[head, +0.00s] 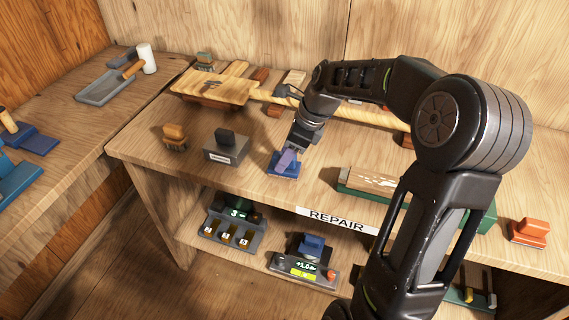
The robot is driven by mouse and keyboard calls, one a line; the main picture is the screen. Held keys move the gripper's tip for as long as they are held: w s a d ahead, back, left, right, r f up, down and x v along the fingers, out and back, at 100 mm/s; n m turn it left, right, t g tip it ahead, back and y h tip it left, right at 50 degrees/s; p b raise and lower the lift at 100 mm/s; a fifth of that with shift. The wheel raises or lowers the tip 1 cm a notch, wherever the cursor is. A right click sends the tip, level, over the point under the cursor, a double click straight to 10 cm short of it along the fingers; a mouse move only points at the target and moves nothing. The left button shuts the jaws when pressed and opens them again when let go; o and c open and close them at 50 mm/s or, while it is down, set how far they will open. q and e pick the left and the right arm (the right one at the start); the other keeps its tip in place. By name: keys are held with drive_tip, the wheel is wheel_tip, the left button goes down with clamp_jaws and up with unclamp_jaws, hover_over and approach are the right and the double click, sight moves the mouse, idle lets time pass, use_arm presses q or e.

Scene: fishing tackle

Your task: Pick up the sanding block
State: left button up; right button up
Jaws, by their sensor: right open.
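A blue block with a purple-blue grip (284,168) sits on the wooden workbench (330,205), near its front edge. It looks like a sanding block, but I cannot read a label on it. My right gripper (291,150) points down right over its grip and is open. The fingertips are small and partly hidden, so I cannot tell if they touch the grip. My left gripper is out of view.
A wooden paddle-like board (215,84) lies at the back left. A green holder (362,193) with a wood piece is to the right, partly behind my arm. A lower shelf below the REPAIR sign (337,220) holds devices. A grey tray (104,88) lies on the left bench.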

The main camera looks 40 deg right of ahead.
drive_tip(key=shift+w+a+f, duration=0.1)
drive_tip(key=shift+w+f, duration=0.05)
drive_tip(key=shift+f, duration=0.3)
drive_tip(key=shift+c, duration=0.6)
clamp_jaws()
drive_tip(key=shift+r, duration=0.15)
wheel_tip(320, 180, up, 10)
drive_tip(key=shift+f, duration=0.1)
idle(0.7)
